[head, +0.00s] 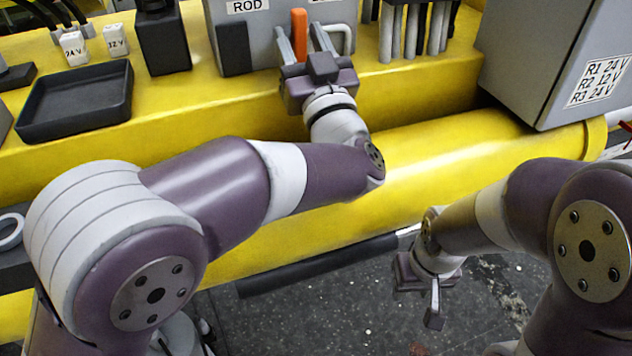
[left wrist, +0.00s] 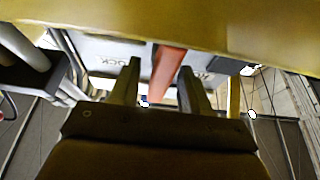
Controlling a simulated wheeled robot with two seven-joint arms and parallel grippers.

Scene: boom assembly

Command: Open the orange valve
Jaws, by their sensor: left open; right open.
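The orange valve (head: 299,30) is an upright orange handle in front of the grey box labelled "ROD". My left gripper (head: 303,43) is at the valve with its fingers open, one on each side of the handle. In the left wrist view the valve (left wrist: 168,68) shows as a red-orange bar between the two open fingers (left wrist: 160,75). It appears closer to the right finger there; I cannot tell whether it touches. The handle's lower part is hidden behind the gripper in the head view. My right gripper (head: 418,290) is open and empty, low over the floor.
The grey "ROD" box (head: 270,40) stands behind the valve, with a pale curved handle (head: 338,38) close to its right. Grey upright pipes (head: 410,40) and a large grey labelled box (head: 545,60) are further right. A black tray (head: 75,100) lies left on the yellow boom (head: 190,100).

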